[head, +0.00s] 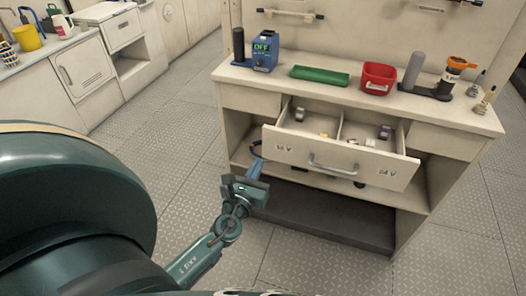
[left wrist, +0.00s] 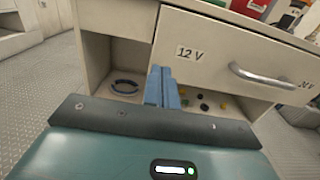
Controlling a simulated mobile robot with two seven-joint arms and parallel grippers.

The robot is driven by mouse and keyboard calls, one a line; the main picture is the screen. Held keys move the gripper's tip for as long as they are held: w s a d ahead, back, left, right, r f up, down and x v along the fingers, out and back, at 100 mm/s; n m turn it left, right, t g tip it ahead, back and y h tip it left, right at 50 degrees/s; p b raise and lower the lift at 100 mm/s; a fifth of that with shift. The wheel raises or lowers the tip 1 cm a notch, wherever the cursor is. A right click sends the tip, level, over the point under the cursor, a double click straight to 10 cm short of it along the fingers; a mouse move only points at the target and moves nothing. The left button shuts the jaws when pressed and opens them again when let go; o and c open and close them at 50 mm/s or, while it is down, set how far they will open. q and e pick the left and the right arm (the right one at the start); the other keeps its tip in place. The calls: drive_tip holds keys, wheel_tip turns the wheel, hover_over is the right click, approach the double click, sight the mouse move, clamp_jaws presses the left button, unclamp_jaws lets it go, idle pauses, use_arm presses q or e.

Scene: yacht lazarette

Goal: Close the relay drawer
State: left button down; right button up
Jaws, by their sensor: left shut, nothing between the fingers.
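The relay drawer (head: 338,171) is pulled out from the middle of the bench. Its front carries "12 V" and "24 V" labels and a metal handle (head: 332,166). Several small relays lie in its two compartments. In the left wrist view the drawer front (left wrist: 215,57) and its handle (left wrist: 272,76) fill the upper right. My left gripper (head: 256,172) is shut and empty, in front of the drawer's left end and near its lower edge. Its blue fingers also show in the left wrist view (left wrist: 162,88), left of the handle. I cannot tell whether they touch the drawer. My right gripper is not in view.
The bench top (head: 300,92) holds a blue meter (head: 265,52), a green tray (head: 319,76), a red bin (head: 378,78) and a dark stand with cylinders. A shelf under the drawer holds a blue ring (left wrist: 125,87) and small parts. Floor (head: 150,140) left of the bench is clear.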

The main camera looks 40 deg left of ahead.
sight(267, 147)
use_arm(q)
drive_tip(key=shift+x, duration=2.75)
